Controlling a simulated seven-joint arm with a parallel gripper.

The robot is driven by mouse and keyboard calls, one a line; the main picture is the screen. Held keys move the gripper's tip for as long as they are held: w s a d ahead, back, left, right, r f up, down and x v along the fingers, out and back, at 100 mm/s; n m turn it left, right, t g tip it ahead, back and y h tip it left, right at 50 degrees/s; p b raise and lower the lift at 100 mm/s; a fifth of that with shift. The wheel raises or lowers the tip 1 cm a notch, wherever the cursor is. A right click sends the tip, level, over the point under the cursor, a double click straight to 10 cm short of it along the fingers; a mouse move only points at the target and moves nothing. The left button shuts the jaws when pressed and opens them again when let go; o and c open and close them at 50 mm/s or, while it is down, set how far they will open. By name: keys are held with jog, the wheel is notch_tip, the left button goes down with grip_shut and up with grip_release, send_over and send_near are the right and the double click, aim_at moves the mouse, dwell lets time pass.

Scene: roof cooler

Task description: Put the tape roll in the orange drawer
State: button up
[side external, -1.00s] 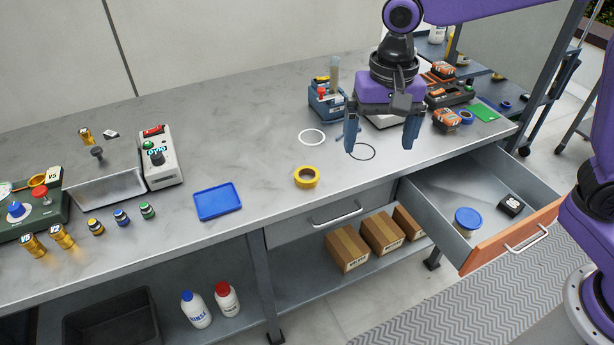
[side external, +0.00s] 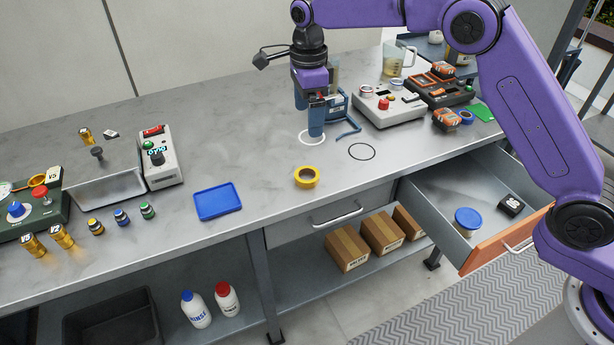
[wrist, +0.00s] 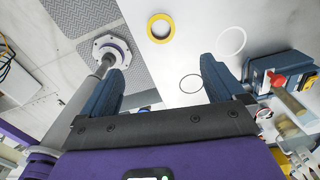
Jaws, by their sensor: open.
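The yellow tape roll (side external: 307,177) lies flat on the metal bench top, near its front edge; it also shows at the top of the wrist view (wrist: 160,28). The orange drawer (side external: 490,247) is pulled open at the right, below the bench top, with a blue-lidded tub (side external: 467,221) and a small black box (side external: 510,206) inside. My gripper (side external: 312,125) is above the bench, behind the tape roll and apart from it. In the wrist view its two fingers (wrist: 165,90) are spread wide with nothing between them.
A blue tray (side external: 217,201) sits left of the tape roll. A grey device (side external: 388,107) and a blue tool (side external: 348,130) stand near my gripper. A grey closed drawer (side external: 330,213) is below.

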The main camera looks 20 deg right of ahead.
send_over(306, 180)
jog(key=f, duration=1.1)
jog(key=shift+s+d, duration=0.2)
jog(key=shift+w+a+f, duration=0.1)
jog(key=shift+f, duration=1.35)
jog(key=shift+w+a+f, duration=0.1)
jog(key=shift+f, duration=1.35)
jog(key=c, duration=1.2)
jog(key=shift+d, duration=0.1)
jog(key=shift+c, duration=0.2)
jog(key=shift+r, duration=0.2)
